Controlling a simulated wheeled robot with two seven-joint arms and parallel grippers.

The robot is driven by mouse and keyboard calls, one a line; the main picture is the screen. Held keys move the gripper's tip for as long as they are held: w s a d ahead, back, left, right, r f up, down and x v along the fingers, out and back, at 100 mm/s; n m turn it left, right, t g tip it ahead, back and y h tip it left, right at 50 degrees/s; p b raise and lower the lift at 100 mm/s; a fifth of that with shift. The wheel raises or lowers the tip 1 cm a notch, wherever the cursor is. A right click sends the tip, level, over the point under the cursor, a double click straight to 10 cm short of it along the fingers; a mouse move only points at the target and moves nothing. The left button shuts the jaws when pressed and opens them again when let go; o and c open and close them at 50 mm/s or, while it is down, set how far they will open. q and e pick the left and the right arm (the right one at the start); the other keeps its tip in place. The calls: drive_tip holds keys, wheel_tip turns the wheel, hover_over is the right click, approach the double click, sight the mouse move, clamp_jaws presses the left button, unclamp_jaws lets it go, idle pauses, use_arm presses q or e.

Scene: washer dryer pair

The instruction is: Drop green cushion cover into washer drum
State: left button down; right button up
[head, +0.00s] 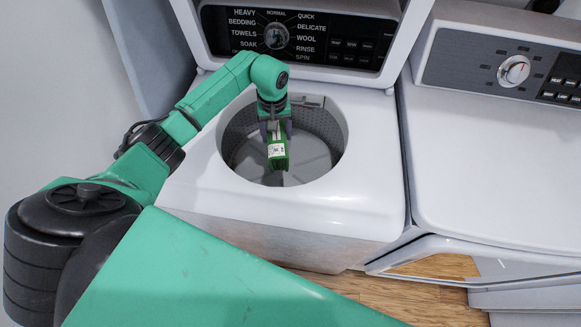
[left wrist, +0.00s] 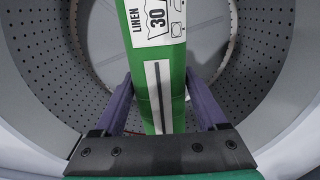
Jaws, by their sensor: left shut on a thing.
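The green cushion cover (head: 278,153) is a folded green bundle with a white label. My left gripper (head: 275,128) is shut on it and points down over the round opening of the washer drum (head: 245,150). In the left wrist view the cover (left wrist: 160,75) lies between the two purple fingers of my gripper (left wrist: 156,105), and its label reads "LINEN" and "30". The perforated grey drum wall (left wrist: 265,60) surrounds it there. How far the cover is above the drum floor is hard to tell. My right gripper is not in view.
The washer's control panel (head: 300,35) stands behind the opening. The white dryer (head: 490,140) is to the right, with an open door (head: 440,245) low at its front. The wooden floor (head: 400,295) shows in front. The drum around the cover looks empty.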

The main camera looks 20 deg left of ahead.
use_arm(q)
drive_tip(key=shift+f, duration=0.1)
unclamp_jaws()
wheel_tip(320, 180, up, 15)
drive_tip(key=b, duration=0.3)
drive_tip(key=shift+f, duration=0.15)
idle(0.4)
